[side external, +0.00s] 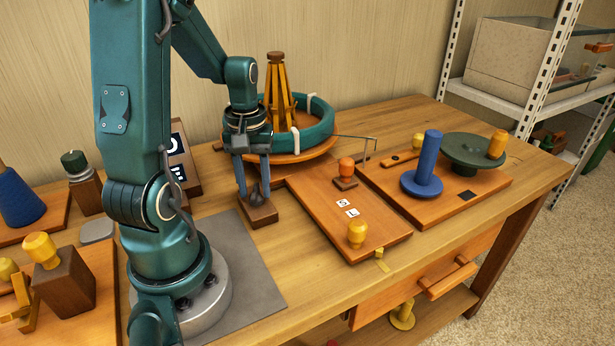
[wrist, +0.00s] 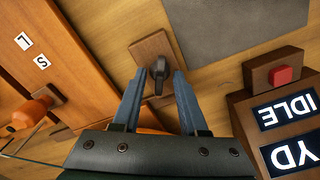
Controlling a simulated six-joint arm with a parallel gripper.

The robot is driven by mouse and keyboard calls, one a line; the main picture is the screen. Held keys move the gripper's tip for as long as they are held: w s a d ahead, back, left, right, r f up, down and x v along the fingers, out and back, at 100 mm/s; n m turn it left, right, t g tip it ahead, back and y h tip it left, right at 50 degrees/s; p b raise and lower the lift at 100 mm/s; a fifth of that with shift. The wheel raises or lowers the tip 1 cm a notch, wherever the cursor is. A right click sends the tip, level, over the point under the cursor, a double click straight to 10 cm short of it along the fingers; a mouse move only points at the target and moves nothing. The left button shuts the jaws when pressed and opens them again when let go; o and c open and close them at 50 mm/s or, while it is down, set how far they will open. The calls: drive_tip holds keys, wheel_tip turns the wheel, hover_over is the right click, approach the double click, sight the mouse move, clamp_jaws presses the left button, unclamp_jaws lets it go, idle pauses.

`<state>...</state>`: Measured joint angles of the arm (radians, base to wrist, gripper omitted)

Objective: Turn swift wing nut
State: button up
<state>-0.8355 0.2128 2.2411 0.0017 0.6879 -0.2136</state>
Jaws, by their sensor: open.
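A dark grey winged knob (wrist: 158,72), which looks like the wing nut, stands on a small brown wooden block (wrist: 137,47). In the side view the knob (side external: 257,196) and block (side external: 262,213) are on the bench in front of the swift (side external: 280,92), which carries a teal yarn ring. My gripper (wrist: 160,82) is open and points down, with one finger on each side of the knob. Gaps show between fingers and knob in the wrist view. In the side view my gripper (side external: 255,188) partly hides the knob.
A display box (wrist: 290,125) with a red button reads "IDLE" beside the block. An orange board (side external: 315,205) with S and L labels and knobs lies to the right. A grey mat (side external: 250,280) is in front. A thin wire guide (side external: 368,148) stands near the swift.

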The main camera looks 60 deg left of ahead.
clamp_jaws()
drive_tip(key=shift+m, duration=0.3)
drive_tip(key=m, duration=1.1)
idle(0.6)
unclamp_jaws()
